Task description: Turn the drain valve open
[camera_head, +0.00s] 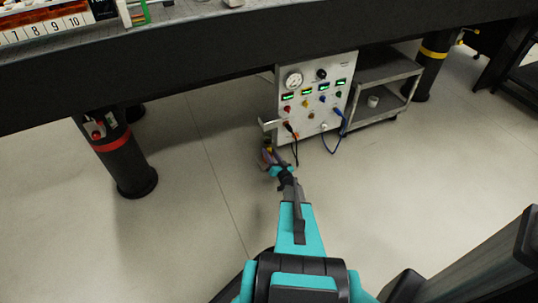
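A white control panel (318,118) with a round gauge, green displays and several coloured knobs stands under the bench. My arm reaches toward the panel's lower left edge. My gripper (266,156) is at that edge, close to a small fitting with a yellow part (268,149). I cannot tell whether this fitting is the drain valve, or whether my gripper touches it. The fingers are small and partly hidden by the wrist, so their opening is unclear.
The black bench edge (170,65) runs overhead. A black leg with a red band (112,142) stands left, one with a yellow band (434,52) at right. A grey cart (388,72) adjoins the panel. Open floor lies around.

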